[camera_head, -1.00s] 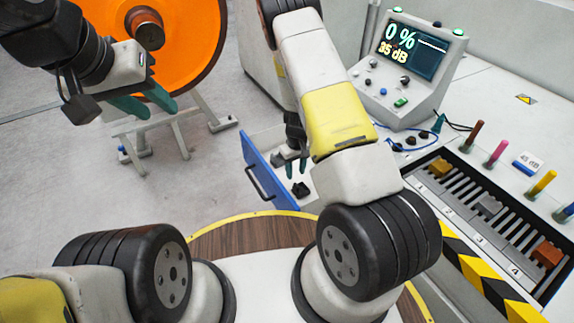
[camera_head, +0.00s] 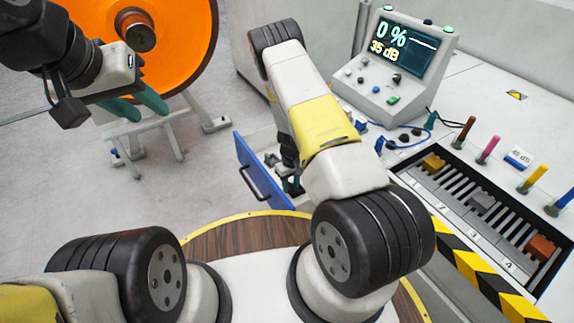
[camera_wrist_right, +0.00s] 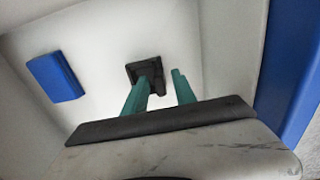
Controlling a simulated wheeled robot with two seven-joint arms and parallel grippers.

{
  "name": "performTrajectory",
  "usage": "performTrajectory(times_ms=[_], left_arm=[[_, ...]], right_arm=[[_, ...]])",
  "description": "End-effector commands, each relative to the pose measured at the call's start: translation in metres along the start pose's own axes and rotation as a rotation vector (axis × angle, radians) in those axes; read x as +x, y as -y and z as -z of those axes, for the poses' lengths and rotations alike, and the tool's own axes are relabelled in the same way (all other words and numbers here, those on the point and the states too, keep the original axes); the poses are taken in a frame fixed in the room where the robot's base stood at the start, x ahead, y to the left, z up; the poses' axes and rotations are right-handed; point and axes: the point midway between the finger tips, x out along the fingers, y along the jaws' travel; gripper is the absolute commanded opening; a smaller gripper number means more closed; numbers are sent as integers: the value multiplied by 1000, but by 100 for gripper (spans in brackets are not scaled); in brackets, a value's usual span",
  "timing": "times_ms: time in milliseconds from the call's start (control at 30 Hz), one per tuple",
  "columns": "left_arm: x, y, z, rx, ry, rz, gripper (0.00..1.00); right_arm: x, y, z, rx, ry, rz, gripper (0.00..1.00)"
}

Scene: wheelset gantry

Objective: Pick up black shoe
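The black shoe (camera_wrist_right: 146,73) is a small dark block on the pale floor of the open drawer, seen in the right wrist view. My right gripper (camera_wrist_right: 163,80) is open, with its two teal fingers apart. Its left finger overlaps the near edge of the shoe in this view, and the right finger is to the right of it; I cannot tell if they touch. In the head view my right gripper (camera_head: 292,186) reaches down into the drawer, and the shoe is hard to make out there. My left gripper (camera_head: 148,112) is open and empty at the upper left.
The drawer's blue front (camera_head: 262,172) stands close to the left of my right gripper. A blue block (camera_wrist_right: 54,77) lies in the drawer. A console with a screen (camera_head: 400,50) and a slotted rack (camera_head: 480,205) are at the right. An orange wheel (camera_head: 175,45) stands behind my left gripper.

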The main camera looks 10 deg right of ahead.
Motion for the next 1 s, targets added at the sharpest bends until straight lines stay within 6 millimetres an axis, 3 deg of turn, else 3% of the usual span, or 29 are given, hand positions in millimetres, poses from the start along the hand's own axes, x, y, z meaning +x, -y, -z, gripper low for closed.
performTrajectory(times_ms=[33, 133, 567, 1000], left_arm=[[0, 0, 0, 0, 0, 0, 36], [0, 0, 0, 0, 0, 0, 36], [0, 0, 0, 0, 0, 0, 36], [0, 0, 0, 0, 0, 0, 36]], right_arm=[[0, 0, 0, 0, 0, 0, 20], [0, 0, 0, 0, 0, 0, 1], [-4, 0, 1, 0, -1, 0, 0], [-83, 0, 1, 0, -3, -1, 0]])
